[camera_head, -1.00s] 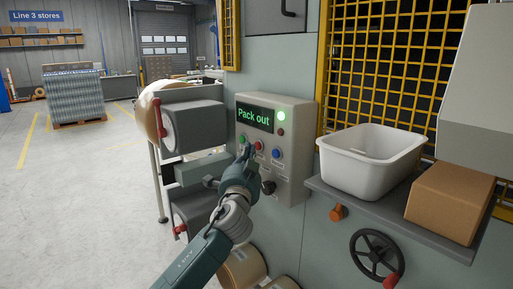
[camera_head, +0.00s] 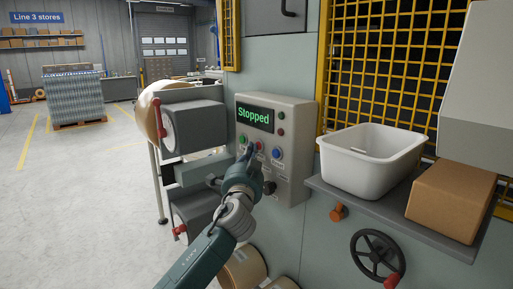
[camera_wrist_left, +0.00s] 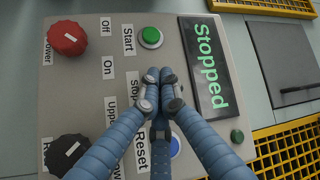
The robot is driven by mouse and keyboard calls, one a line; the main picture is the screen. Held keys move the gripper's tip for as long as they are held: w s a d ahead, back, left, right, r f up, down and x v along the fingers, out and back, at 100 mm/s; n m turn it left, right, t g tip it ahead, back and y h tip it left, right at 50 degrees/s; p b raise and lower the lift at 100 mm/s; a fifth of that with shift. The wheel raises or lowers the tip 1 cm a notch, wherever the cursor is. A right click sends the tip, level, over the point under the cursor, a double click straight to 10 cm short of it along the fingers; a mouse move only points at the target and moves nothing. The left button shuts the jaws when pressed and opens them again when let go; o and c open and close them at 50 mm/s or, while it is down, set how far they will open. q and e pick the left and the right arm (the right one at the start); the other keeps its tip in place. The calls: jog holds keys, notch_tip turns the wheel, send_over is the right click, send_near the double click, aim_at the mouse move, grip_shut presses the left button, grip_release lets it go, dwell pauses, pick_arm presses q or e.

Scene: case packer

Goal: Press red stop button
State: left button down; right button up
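The grey control panel (camera_head: 296,150) has a display (camera_head: 255,114) reading "Stopped". A red button (camera_head: 261,146) sits between a green button (camera_head: 243,140) and a blue button (camera_head: 277,154). My left gripper (camera_head: 250,150) is at the panel, its tips just beside the red button in the head view. In the left wrist view its fingertips (camera_wrist_left: 160,75) are together and empty, over the row by the partly covered "Stop" label (camera_wrist_left: 133,88); they hide the red button there. I cannot tell whether they touch it. My right gripper is out of view.
A red knob (camera_wrist_left: 68,38) and a black knob (camera_wrist_left: 68,150) are on the panel. A white tub (camera_head: 368,165) and a cardboard box (camera_head: 450,200) stand on a shelf to the right. A handwheel (camera_head: 377,256) is below.

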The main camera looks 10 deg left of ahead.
pick_arm(q)
jog(key=shift+s+a+p, duration=0.35)
jog(key=shift+s+a, duration=0.15)
jog(key=shift+s, duration=0.2)
jog(key=s+a+p, duration=0.1)
jog(key=s, duration=0.1)
jog(key=s+a, duration=0.2)
jog(key=shift+p, duration=0.4)
dwell(0.4)
